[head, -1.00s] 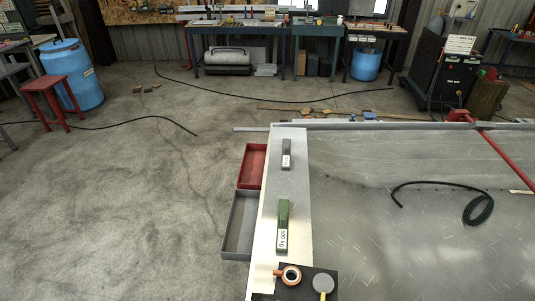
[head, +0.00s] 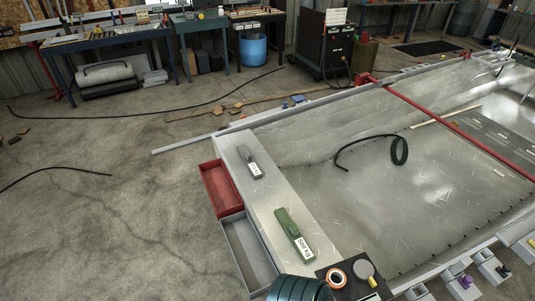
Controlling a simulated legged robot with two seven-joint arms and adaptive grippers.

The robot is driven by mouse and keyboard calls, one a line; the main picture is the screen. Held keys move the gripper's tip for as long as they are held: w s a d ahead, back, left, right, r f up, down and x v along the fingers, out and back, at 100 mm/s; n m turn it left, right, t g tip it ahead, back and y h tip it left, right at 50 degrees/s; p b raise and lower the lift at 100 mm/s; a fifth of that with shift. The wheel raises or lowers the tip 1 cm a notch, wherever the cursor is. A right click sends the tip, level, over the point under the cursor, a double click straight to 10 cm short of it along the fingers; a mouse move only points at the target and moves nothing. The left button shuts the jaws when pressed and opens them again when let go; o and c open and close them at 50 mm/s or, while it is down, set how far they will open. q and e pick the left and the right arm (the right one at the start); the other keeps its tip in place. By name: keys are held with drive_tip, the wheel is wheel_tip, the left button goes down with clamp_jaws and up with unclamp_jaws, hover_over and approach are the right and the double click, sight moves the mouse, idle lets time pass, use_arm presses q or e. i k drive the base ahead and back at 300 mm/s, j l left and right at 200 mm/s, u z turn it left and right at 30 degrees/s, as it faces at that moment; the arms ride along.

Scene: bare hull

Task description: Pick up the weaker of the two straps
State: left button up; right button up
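Two folded straps lie apart on the pale flat ledge along the left side of the hull. The grey strap (head: 246,159) lies farther back; its white label is too small to read. The green strap (head: 289,230) lies nearer, with a white label that reads 500 kg. Both lie flat, and nothing holds them. Neither of my grippers shows in the head view.
A red tray (head: 206,191) and a grey tray (head: 232,244) sit along the ledge's left side. A dark board (head: 345,291) with tape and a round grey item is near the front. A teal ribbed round thing (head: 300,289) shows at the bottom edge. A black cable (head: 369,138) lies inside the hull.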

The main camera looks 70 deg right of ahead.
sight(249, 158)
drive_tip(key=i+l+z, duration=0.2)
drive_tip(key=i+z, duration=0.25)
drive_tip(key=i, duration=0.35)
drive_tip(key=i+j+z, duration=0.1)
drive_tip(key=i+z, duration=0.4)
drive_tip(key=i, duration=0.3)
drive_tip(key=i+z, duration=0.35)
drive_tip(key=i+j+z, duration=0.45)
drive_tip(key=z, duration=0.2)
drive_tip(key=i, duration=0.1)
